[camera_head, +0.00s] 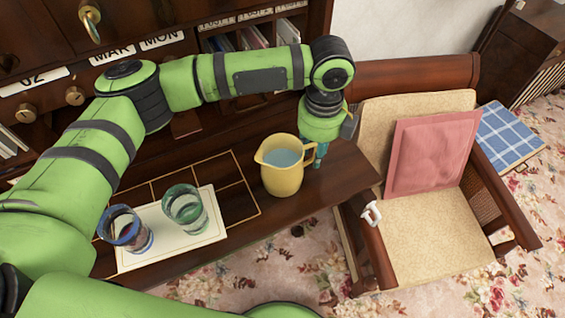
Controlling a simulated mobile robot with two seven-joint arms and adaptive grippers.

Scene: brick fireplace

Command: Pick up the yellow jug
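The yellow jug (283,178) stands upright near the right end of the dark wooden desk. Its top is open and shows pale blue inside, and its spout points left. My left gripper (320,156) points down at the jug's right side, where the handle would be. A teal fingertip shows close against the jug's right edge. The jug's handle and the other finger are hidden or too small to make out, so I cannot tell whether the gripper is closed on it. My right gripper is not in view.
Two patterned glasses, one blue (126,230) and one green (185,210), stand on a pale sheet (170,238) left of the jug. A cushioned armchair (425,235) is right of the desk, with a small white object (371,214) at its arm. Cabinet shelves rise behind.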

